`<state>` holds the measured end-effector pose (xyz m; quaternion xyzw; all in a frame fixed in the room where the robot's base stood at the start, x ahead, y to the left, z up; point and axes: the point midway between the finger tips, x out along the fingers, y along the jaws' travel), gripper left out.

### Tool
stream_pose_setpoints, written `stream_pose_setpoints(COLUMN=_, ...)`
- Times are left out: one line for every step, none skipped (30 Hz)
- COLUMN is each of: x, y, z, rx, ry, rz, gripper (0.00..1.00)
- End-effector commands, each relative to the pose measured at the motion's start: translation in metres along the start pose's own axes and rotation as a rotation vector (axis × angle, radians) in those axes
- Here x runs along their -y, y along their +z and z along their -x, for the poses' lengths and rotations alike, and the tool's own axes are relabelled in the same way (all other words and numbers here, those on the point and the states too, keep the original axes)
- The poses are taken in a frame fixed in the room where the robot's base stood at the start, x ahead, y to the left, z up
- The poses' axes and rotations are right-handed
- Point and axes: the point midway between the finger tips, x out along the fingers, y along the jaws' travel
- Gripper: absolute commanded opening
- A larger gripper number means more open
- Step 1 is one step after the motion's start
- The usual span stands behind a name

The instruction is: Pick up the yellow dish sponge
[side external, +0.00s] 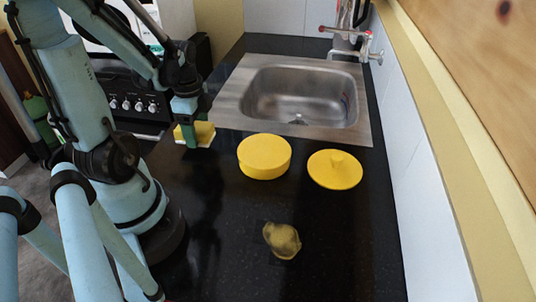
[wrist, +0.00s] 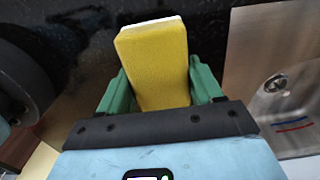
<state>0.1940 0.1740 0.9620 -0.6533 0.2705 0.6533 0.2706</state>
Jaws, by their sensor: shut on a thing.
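The yellow dish sponge (wrist: 155,68) is a block with a white layer along its far edge in the wrist view. My gripper (wrist: 162,88) has its green fingers on both sides of the sponge and is shut on it. In the side external view the sponge (side external: 204,131) shows partly behind my gripper (side external: 188,135), at the left of the counter near the sink's front left corner. One finger hides part of the sponge there. I cannot tell whether the sponge touches the counter.
A lumpy yellowish object (side external: 282,240) lies nearer on the black counter (side external: 340,235). A steel sink (side external: 228,105) with a faucet (side external: 352,45) is behind. A stove (side external: 135,105) stands at left.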

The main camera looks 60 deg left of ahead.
Motion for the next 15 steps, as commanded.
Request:
stream_pose_setpoints(x=-0.001, y=0.0, z=0.008, rx=0.0, ry=0.0, rz=0.0, gripper=0.32)
stream_pose_setpoints(x=-0.001, y=0.0, z=0.013, rx=0.0, ry=0.0, rz=0.0, gripper=0.32)
stream_pose_setpoints(x=-0.005, y=-0.006, z=0.017, rx=0.0, ry=0.0, rz=-0.006, gripper=0.32)
stream_pose_setpoints(x=-0.008, y=-0.011, z=0.02, rx=0.0, ry=0.0, rz=-0.008, gripper=0.32)
stream_pose_setpoints(x=-0.011, y=-0.016, z=0.023, rx=0.0, ry=0.0, rz=-0.008, gripper=0.32)
stream_pose_setpoints(x=-0.016, y=-0.022, z=0.027, rx=0.0, ry=0.0, rz=-0.009, gripper=0.32)
stream_pose_setpoints(x=-0.019, y=-0.026, z=0.03, rx=0.0, ry=0.0, rz=-0.009, gripper=0.32)
stream_pose_setpoints(x=-0.021, y=-0.031, z=0.034, rx=0.0, ry=0.0, rz=-0.009, gripper=0.32)
stream_pose_setpoints(x=-0.026, y=-0.037, z=0.038, rx=0.0, ry=0.0, rz=-0.009, gripper=0.32)
stream_pose_setpoints(x=-0.029, y=-0.041, z=0.041, rx=0.0, ry=0.0, rz=-0.009, gripper=0.32)
stream_pose_setpoints(x=-0.032, y=-0.046, z=0.045, rx=0.0, ry=0.0, rz=-0.01, gripper=0.32)
stream_pose_setpoints(x=-0.036, y=-0.053, z=0.049, rx=0.0, ry=0.0, rz=-0.01, gripper=0.32)
stream_pose_setpoints(x=-0.04, y=-0.057, z=0.052, rx=0.0, ry=0.0, rz=-0.009, gripper=0.32)
stream_pose_setpoints(x=-0.043, y=-0.061, z=0.056, rx=0.0, ry=0.0, rz=-0.01, gripper=0.32)
stream_pose_setpoints(x=-0.046, y=-0.067, z=0.059, rx=0.0, ry=0.0, rz=-0.01, gripper=0.32)
